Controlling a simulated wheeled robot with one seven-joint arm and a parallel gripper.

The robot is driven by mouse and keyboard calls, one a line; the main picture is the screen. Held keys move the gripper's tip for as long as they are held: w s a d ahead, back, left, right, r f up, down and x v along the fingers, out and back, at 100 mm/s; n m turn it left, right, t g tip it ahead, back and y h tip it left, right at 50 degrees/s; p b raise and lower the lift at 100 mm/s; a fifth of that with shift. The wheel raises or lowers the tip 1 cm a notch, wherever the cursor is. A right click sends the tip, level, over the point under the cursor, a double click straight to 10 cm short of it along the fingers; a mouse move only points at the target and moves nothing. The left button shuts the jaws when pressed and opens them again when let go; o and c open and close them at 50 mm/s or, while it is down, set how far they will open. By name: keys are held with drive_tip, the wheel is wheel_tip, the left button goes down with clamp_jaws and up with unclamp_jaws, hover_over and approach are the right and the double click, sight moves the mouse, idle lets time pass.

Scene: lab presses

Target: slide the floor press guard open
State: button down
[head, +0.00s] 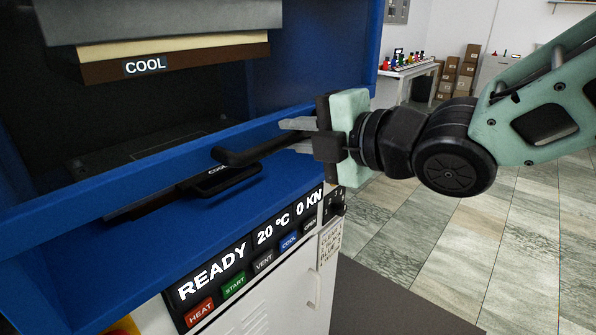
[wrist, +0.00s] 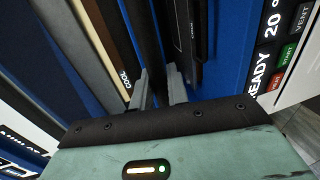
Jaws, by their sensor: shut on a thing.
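The blue floor press (head: 150,190) fills the left of the head view, with its front opening showing a dark interior. My gripper (head: 291,136) comes in from the right, at the right part of the opening's lower ledge. Its fingers are shut on a dark bar (head: 250,151), which I take to be the guard's handle; the bar also shows between the fingers in the wrist view (wrist: 160,50). A black strip with a looped handle (head: 222,181) lies just below it along the blue ledge. The guard's panel is hard to tell from the dark interior.
A tan and brown plate labelled COOL (head: 175,58) sits high inside the press. The control panel (head: 250,258) reads READY, 20 °C, 0 KN. A white table (head: 410,72) with small coloured items and stacked boxes (head: 461,73) stand far back. The tiled floor at right is clear.

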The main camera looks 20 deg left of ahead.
drive_tip(key=p, duration=0.5)
approach(271, 52)
drive_tip(key=x, duration=0.5)
drive_tip(key=shift+r, duration=0.1)
drive_tip(key=c, duration=1.4)
unclamp_jaws()
drive_tip(key=shift+c, duration=0.2)
drive_tip(key=b+v, duration=0.1)
drive_tip(key=v, duration=1.6)
drive_tip(key=shift+s+d, duration=0.1)
